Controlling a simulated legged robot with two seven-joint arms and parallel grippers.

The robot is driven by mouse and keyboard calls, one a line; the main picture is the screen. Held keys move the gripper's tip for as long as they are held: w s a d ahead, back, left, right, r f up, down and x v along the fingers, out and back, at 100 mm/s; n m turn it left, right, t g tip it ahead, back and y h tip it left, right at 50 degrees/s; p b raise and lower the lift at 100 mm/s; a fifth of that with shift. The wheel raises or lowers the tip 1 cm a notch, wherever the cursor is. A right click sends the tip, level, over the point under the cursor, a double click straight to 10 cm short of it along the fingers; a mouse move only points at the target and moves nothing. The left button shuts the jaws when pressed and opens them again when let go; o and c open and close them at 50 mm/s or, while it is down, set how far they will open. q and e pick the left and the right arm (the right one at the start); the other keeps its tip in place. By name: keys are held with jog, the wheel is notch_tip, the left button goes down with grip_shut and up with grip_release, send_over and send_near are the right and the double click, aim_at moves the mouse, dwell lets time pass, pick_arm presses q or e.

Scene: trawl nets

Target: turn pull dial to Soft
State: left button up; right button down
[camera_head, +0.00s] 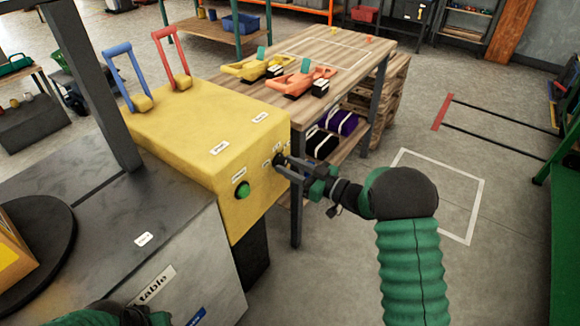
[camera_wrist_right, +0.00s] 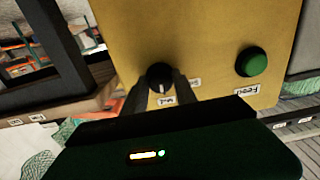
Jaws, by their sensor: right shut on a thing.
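The pull dial (camera_head: 279,160) is a small black knob on the front face of the yellow machine box (camera_head: 215,137). In the right wrist view the dial (camera_wrist_right: 159,76) shows a white pointer mark toward the lower edge, near a small white label (camera_wrist_right: 166,100). Another small label (camera_wrist_right: 195,82) sits beside it; I cannot read either surely. My right gripper (camera_head: 284,163) is shut on the dial, its two dark fingers on either side of it in the wrist view (camera_wrist_right: 160,88). My left gripper is out of view; only part of my left arm shows at the bottom.
A green button (camera_head: 242,190) sits on the same face, left of the dial. Blue (camera_head: 117,60) and red (camera_head: 171,55) levers stand on the box. A wooden table (camera_head: 330,62) with yellow and orange tools stands behind. The floor to the right is open.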

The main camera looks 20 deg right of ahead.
jog(key=shift+n, duration=0.4)
dwell(0.4)
jog(key=shift+w+n, duration=0.1)
jog(key=shift+n, duration=0.9)
jog(key=n+b, duration=0.1)
jog(key=n, duration=0.1)
jog(key=shift+n, duration=0.4)
jog(key=n+b, duration=0.1)
jog(key=n, duration=0.2)
jog(key=shift+d+n+b, duration=0.1)
jog(key=shift+n+b, duration=0.75)
jog(key=shift+n, duration=0.75)
jog(key=c, duration=1)
grip_release()
